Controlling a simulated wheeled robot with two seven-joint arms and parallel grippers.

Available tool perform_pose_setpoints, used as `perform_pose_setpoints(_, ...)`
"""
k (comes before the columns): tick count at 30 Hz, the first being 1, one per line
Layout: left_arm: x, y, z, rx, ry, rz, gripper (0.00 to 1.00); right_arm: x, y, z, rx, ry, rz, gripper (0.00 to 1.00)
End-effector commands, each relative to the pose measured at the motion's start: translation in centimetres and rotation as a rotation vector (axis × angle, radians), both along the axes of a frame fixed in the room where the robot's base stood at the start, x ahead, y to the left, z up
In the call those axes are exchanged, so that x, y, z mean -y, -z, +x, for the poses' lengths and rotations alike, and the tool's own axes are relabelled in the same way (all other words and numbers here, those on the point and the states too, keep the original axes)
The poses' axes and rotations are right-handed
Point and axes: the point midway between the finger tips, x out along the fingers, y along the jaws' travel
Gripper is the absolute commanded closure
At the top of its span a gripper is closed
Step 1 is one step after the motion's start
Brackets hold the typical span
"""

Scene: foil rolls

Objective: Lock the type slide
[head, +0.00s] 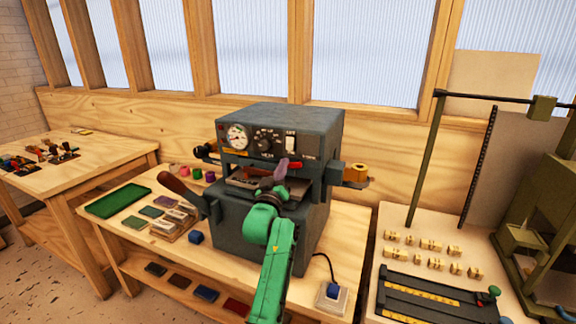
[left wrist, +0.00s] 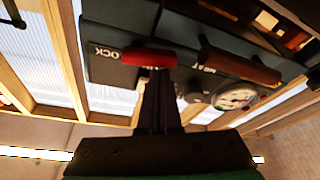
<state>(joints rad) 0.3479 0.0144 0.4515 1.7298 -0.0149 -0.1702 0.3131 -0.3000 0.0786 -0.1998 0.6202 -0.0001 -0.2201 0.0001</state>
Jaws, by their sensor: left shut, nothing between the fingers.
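The dark grey foil press (head: 280,140) stands on the wooden table, with a gauge, a knob and a switch on its front. A small red lever (head: 294,165) sits at the right of its front opening. It also shows in the left wrist view (left wrist: 150,57), beside a label reading LOCK. The type slide (head: 248,182) seems to be the flat part in the opening, partly hidden by my arm. My left gripper (head: 280,171) is shut and empty, its fingertips close to the red lever; whether they touch it I cannot tell. My right gripper is out of view.
A wooden-handled lever (head: 174,184) sticks out at the press's left. Brass type pieces (head: 430,245) and a black composing frame (head: 430,295) lie on the right table.

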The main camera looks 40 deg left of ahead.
Motion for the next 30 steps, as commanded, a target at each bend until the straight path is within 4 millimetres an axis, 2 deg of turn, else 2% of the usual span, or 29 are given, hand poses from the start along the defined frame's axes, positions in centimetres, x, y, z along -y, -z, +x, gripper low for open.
perform_pose_setpoints(3, -0.6, 0.2, 0.0, -0.002, 0.001, -0.002, 1.0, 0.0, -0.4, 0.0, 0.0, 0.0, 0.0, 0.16)
perform_pose_setpoints(9, -0.8, 0.6, 0.0, 0.05, 0.001, -0.144, 1.0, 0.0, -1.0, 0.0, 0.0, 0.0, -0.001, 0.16)
perform_pose_setpoints(18, -0.8, 1.1, 0.0, 0.093, 0.001, -0.267, 1.0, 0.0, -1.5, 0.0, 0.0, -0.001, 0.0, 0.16)
perform_pose_setpoints(30, -0.8, 1.5, 0.0, 0.09, 0.0, -0.26, 1.0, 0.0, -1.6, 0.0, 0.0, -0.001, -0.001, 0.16)
